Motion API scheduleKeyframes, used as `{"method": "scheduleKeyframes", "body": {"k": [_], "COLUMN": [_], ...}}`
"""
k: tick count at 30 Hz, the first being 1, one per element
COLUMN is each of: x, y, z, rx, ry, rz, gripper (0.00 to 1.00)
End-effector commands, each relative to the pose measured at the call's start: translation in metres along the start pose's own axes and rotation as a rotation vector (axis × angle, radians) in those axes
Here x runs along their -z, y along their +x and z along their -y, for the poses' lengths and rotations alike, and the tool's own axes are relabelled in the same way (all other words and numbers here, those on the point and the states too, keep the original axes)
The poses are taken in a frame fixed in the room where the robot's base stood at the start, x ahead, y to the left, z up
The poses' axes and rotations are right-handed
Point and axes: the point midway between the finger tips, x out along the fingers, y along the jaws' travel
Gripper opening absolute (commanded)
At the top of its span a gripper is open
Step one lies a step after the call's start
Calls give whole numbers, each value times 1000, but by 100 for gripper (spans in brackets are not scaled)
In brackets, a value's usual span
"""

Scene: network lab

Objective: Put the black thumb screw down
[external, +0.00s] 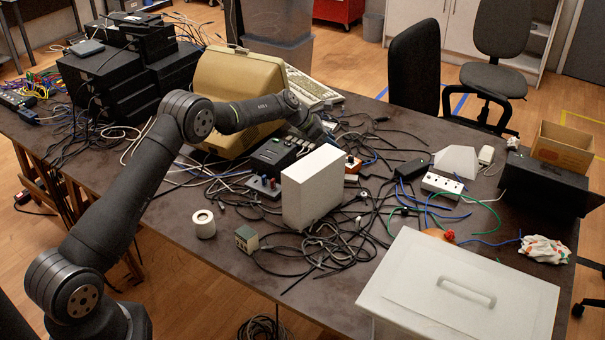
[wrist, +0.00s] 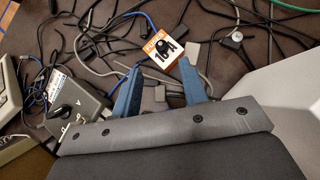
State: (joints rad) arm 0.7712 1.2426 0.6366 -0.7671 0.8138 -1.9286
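My gripper (wrist: 160,66) shows in the wrist view with its two blue fingers apart and nothing visibly held between them. Just beyond the fingertips, a small black knob-like piece, which looks like the black thumb screw (wrist: 166,46), appears on top of an orange-and-white block (wrist: 154,63). I cannot tell whether it is loose or part of the block. In the external view the orange block (external: 352,175) stands just behind the white box. My gripper's fingers are hidden behind the white box in that view.
A white upright box (external: 312,188) stands close in front of my gripper. A grey device with a black knob (wrist: 72,108) lies left of the fingers. Tangled cables (external: 330,245) cover much of the table. A large white lidded bin (external: 400,290) fills the front right.

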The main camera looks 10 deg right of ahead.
Motion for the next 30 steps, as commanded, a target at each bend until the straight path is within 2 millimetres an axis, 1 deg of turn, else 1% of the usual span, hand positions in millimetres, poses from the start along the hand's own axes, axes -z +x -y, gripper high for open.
{"method": "scheduleKeyframes", "body": {"k": [1,3,9,30], "x": [-1,-1,0,0], "y": [-8,-16,-29,-28], "z": [0,0,0,1], "rx": [-1,0,1,1], "ry": [-1,1,0,0], "rz": [0,0,0,0], "gripper": [40,40,40,40]}}
